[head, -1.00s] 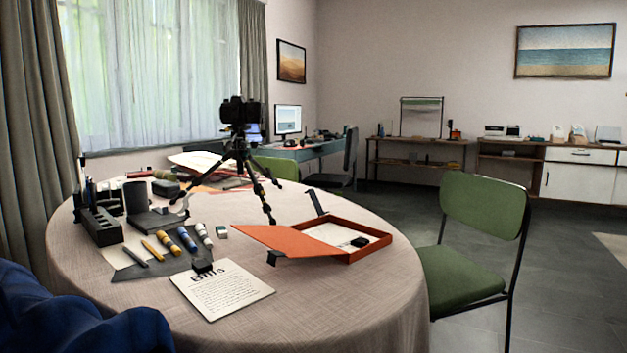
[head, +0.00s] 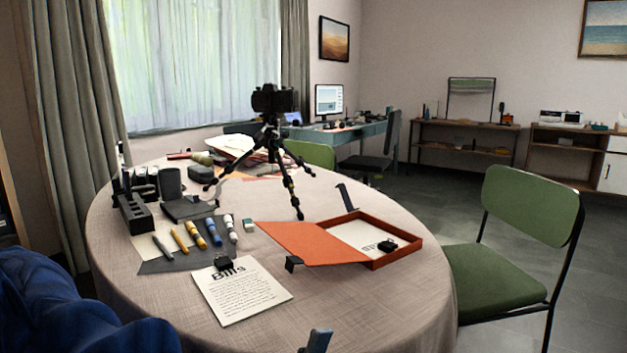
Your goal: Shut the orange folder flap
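The orange folder (head: 397,222) lies on the round table, right of its middle, in the head view. It is a shallow box-like case with its flap (head: 312,243) laid open to the left, flat or nearly flat on the tablecloth. Inside lie a white paper (head: 352,235) and a small black item (head: 387,245).
A camera tripod (head: 272,145) stands behind the flap. Markers (head: 197,233) and a printed sheet (head: 240,290) lie left of it. A green chair (head: 510,250) stands at the right, and blue cloth (head: 60,310) fills the lower left. The tablecloth in front of the folder is clear.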

